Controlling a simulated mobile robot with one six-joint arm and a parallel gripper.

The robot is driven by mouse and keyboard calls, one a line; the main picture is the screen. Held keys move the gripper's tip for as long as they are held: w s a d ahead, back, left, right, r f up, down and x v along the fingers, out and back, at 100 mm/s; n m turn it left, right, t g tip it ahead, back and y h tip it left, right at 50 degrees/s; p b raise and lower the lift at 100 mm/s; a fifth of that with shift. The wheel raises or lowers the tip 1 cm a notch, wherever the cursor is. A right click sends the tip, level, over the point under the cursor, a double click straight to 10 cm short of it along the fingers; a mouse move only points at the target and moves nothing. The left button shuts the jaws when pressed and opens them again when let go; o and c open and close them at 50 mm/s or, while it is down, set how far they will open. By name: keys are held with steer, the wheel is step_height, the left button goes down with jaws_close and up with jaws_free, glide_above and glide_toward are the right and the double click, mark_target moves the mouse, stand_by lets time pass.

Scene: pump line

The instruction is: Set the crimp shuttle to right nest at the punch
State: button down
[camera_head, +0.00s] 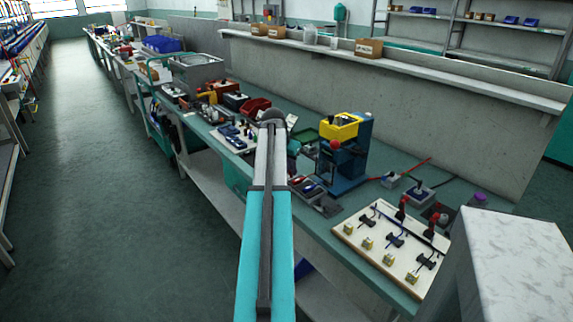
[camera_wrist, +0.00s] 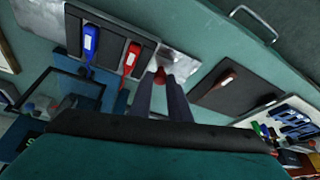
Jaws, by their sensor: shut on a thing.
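The punch (camera_head: 345,150) is a blue press with a yellow top and a red ball, standing on the bench in the head view. In the wrist view, my gripper (camera_wrist: 160,84) is shut on a small red-brown knob (camera_wrist: 160,75). The knob is beside a shiny metal plate (camera_wrist: 178,63). I take it as the crimp shuttle's knob, but the shuttle's body and its nest cannot be made out clearly. A dark tray with a blue-handled tool (camera_wrist: 90,40) and a red-handled tool (camera_wrist: 132,58) adjoins the plate. In the head view my arm hides my gripper.
Another dark tray holds a brown-handled tool (camera_wrist: 222,77) in the wrist view. A white board (camera_head: 385,255) with switches and blocks lies right of the punch. A red bin (camera_head: 255,106) and other gear crowd the bench to the left. The floor aisle (camera_head: 110,200) is clear.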

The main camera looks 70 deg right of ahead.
steer(key=shift+s+a, duration=0.15)
steer(key=shift+s, duration=0.2)
steer(key=c, duration=1.7)
jaws_free()
steer(key=shift+o, duration=0.2)
steer(key=shift+v, duration=0.8)
steer(key=v, duration=1.2)
steer(key=shift+b, duration=0.3)
steer(key=shift+a+r, duration=0.1)
